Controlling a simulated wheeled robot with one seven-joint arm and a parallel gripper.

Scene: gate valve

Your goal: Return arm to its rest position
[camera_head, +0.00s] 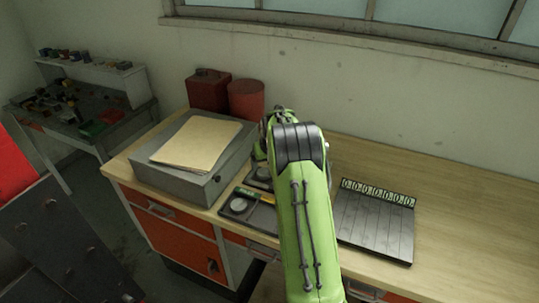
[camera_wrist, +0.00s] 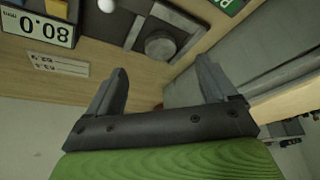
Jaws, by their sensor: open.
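My green arm (camera_head: 303,220) reaches up from the bottom of the head view and over the workbench (camera_head: 465,215). Its far end bends down behind the arm, so my gripper is hidden in that view. In the wrist view my gripper (camera_wrist: 160,85) shows two dark grey fingers spread wide apart with nothing between them. The gripper is open and empty. No gate valve can be made out in either view.
A grey box (camera_head: 172,185) with folders (camera_head: 196,143) stands left of my arm, beside red containers (camera_head: 208,90). A dark tray (camera_head: 240,208) lies close by the arm. A slotted rack (camera_head: 375,222) lies to its right. The bench's right side is clear.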

